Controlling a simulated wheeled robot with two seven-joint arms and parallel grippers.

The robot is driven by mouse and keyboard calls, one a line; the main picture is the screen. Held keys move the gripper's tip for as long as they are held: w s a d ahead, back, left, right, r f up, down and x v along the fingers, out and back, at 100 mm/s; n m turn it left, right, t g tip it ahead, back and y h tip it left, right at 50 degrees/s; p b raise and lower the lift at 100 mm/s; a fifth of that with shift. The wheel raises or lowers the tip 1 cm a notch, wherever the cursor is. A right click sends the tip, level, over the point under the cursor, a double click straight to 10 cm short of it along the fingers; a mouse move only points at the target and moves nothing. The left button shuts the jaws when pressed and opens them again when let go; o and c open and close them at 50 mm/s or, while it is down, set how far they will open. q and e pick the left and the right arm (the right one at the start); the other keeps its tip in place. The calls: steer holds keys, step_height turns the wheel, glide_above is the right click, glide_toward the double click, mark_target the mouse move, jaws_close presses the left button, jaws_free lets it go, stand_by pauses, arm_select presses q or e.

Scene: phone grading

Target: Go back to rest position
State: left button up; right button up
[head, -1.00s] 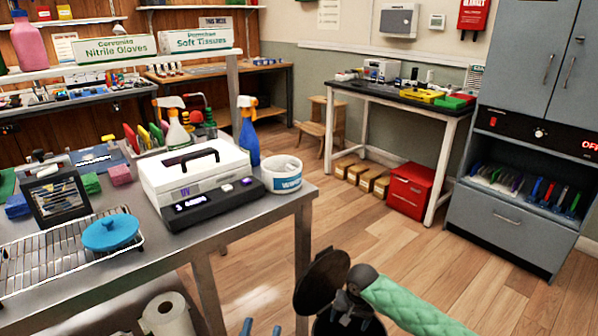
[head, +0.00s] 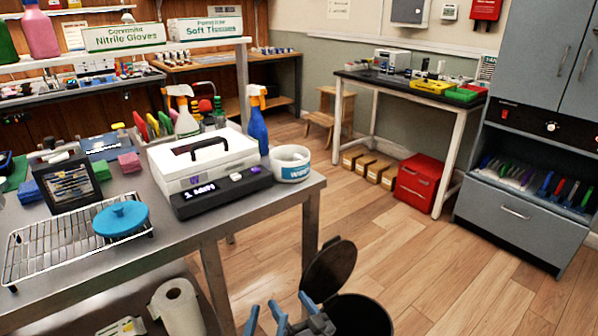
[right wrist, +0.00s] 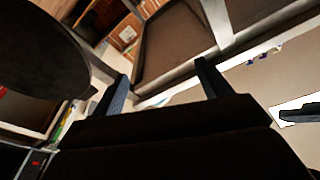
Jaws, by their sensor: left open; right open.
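In the head view grey-blue gripper parts show low in front of the bin; the rest of both arms is out of frame.
A black bin (head: 352,318) with its lid (head: 328,270) raised stands beside the steel table (head: 235,215). The table bears a white UV box (head: 205,160), a wire rack (head: 60,245), a blue round lid (head: 121,219) and a wipes tub (head: 290,165).

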steer(key=s+d+r+t+h+p, duration=0.3)
steer(key=s+d+r+h+p, duration=0.2)
steer(key=s+d+r+p, duration=0.35)
arm_select(q)
steer(key=s+a+f+g+y+p, duration=0.2)
steer(key=a+f+g+y+p, duration=0.25)
steer(key=g+p, duration=0.65)
steer(key=s+a+r+g+y+p, duration=0.1)
steer(key=s+a+g+p, duration=0.2)
steer(key=s+g, duration=0.8)
steer(key=s+p, duration=0.1)
steer(key=s, duration=0.1)
steer(key=shift+s+a+g, duration=0.2)
steer(key=shift+s+g, duration=0.15)
steer(key=shift+g, duration=0.05)
arm_select(e)
steer(key=s+d+g+h, duration=0.2)
steer(key=s+d+g, duration=0.1)
steer(key=s+g, duration=0.5)
steer(key=s+d+f+g+h, duration=0.1)
steer(key=s+d+g, duration=0.3)
steer(key=s+g, duration=0.5)
steer(key=shift+s+f+h, duration=0.3)
steer(key=shift+s+h, duration=0.2)
steer(key=shift+s, duration=0.35)
steer(key=shift+f, duration=0.1)
